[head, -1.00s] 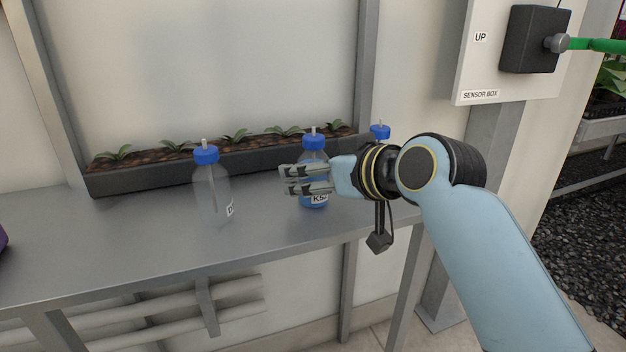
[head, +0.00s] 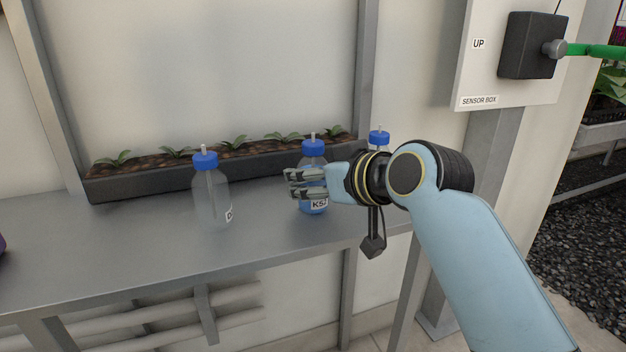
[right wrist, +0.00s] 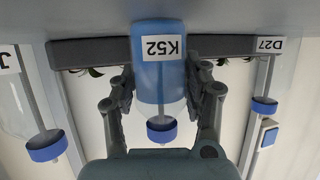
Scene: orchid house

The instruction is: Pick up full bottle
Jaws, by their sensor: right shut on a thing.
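A clear bottle with a blue cap, blue liquid and a label starting K5 (head: 313,206) stands upright on the metal bench; in the right wrist view, which is upside down, its label reads K52 (right wrist: 152,75). My right gripper (head: 306,184) is shut on this bottle, with a finger on each side of its body in the right wrist view (right wrist: 165,95). A clear, colourless bottle (head: 210,195) with a blue cap stands to its left; its label reads D27 in the wrist view (right wrist: 265,70). A third blue-capped bottle (head: 379,139) is mostly hidden behind my right wrist.
A long dark planter (head: 130,187) with small seedlings runs along the back of the bench (head: 120,255). The bench front left is clear. A purple thing shows at the left edge.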

